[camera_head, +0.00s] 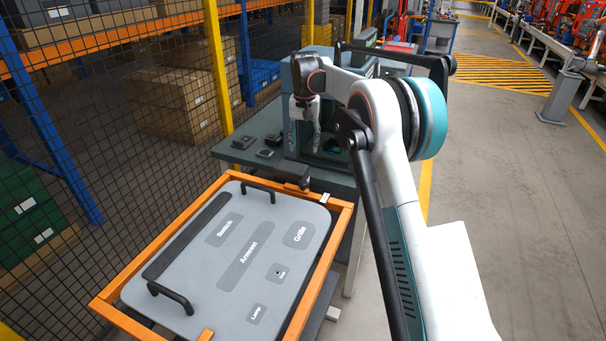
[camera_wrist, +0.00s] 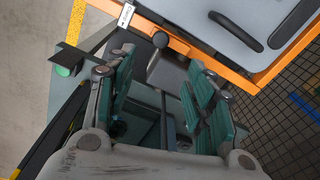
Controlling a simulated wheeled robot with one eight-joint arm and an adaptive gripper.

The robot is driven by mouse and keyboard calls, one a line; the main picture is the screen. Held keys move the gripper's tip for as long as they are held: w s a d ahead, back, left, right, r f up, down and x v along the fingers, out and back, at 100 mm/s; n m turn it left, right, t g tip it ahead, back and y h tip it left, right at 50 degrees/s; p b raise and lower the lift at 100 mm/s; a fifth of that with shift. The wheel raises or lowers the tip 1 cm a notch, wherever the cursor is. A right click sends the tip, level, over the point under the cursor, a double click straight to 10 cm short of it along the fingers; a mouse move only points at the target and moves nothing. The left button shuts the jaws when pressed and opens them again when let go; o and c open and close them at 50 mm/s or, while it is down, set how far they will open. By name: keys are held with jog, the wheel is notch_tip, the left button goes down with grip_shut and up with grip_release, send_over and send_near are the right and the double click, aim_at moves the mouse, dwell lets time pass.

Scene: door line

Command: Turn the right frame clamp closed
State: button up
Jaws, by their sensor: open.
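A grey door panel (camera_head: 205,285) lies in an orange frame (camera_head: 120,318). A dark block (camera_head: 291,172) at the frame's far edge looks like the right frame clamp; its turn position cannot be told. In the wrist view a dark round knob (camera_wrist: 160,41) and a grey block show beside the orange frame (camera_wrist: 270,73), beyond my fingertips. My gripper (camera_head: 304,148) points down over the bench behind the frame, fingers spread. In the wrist view my gripper (camera_wrist: 160,62) is open, with nothing held between its teal pads. It appears apart from the clamp.
A dark green bench (camera_head: 235,152) with several small dark parts stands behind the frame. A grey-blue box-shaped unit (camera_head: 335,60) stands on it, close to my gripper. Black handles (camera_head: 172,298) rise from the panel. A mesh fence (camera_head: 60,120) is at left; open floor (camera_head: 520,220) is at right.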

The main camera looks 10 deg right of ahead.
aim_at(303, 182)
jog(key=f, duration=0.5)
jog(key=w+f+b, duration=0.1)
jog(key=f, duration=0.4)
jog(key=f+b, duration=0.1)
jog(key=f, duration=0.5)
jog(key=shift+w, duration=0.25)
grip_shut()
